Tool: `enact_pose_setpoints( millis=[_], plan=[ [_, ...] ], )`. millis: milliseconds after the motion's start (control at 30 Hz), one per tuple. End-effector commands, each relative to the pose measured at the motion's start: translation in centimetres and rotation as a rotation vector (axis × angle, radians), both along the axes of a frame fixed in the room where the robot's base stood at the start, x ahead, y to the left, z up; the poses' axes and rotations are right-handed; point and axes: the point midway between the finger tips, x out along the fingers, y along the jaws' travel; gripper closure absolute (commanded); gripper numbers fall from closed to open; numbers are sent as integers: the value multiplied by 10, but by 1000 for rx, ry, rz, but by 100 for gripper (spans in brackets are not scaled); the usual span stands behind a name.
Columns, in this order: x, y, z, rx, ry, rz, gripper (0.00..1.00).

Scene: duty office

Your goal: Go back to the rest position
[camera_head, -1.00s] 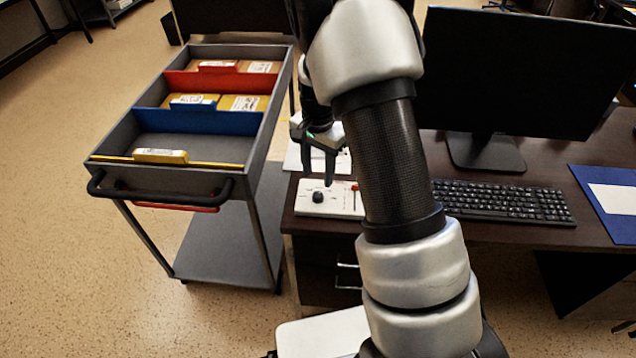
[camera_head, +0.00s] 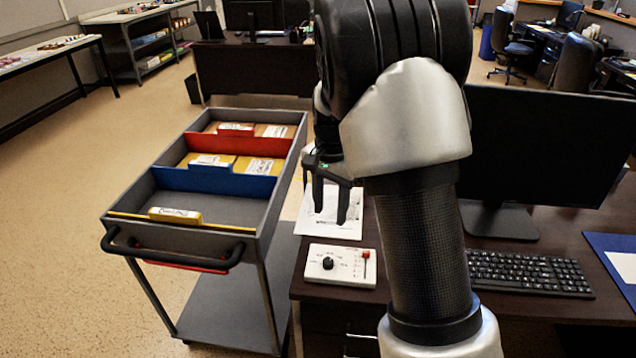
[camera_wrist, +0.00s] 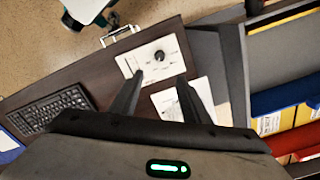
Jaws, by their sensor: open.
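My gripper (camera_head: 331,203) hangs in the air over the desk's left end in the head view, fingers pointing down, apart and with nothing between them. In the wrist view its two dark fingers (camera_wrist: 153,98) also show apart and empty. A white control box (camera_head: 341,266) with a black knob and a red slider lies on the desk below and in front of the gripper; it also shows beyond the fingers in the wrist view (camera_wrist: 150,57). A white paper sheet (camera_head: 349,228) lies on the desk behind the box, partly hidden by the gripper.
A grey cart (camera_head: 283,190) stands left of the desk, its top tray split by red and blue dividers and holding several packets. On the desk (camera_head: 480,312) are a monitor (camera_head: 545,145), a keyboard (camera_head: 525,274) and a blue folder (camera_head: 615,262). Open floor (camera_head: 60,230) lies left of the cart.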

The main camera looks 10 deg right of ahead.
Motion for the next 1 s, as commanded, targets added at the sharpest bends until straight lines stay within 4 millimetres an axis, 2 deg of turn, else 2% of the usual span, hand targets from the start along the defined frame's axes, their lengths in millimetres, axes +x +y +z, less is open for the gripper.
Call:
enact_pose_setpoints(
  millis=[133, 267, 400, 600, 800, 1000],
  plan=[
    [-2, 0, 10, 5, -10, 9, 58],
    [-18, 1, 53, 26, -51, 68, 58],
    [-54, 2, 122, 47, -131, 192, 58],
    [-120, 3, 201, 29, -254, 398, 58],
    [-188, 3, 254, -52, -370, 604, 58],
    [-236, 1, 274, -155, -440, 757, 58]
  ],
)
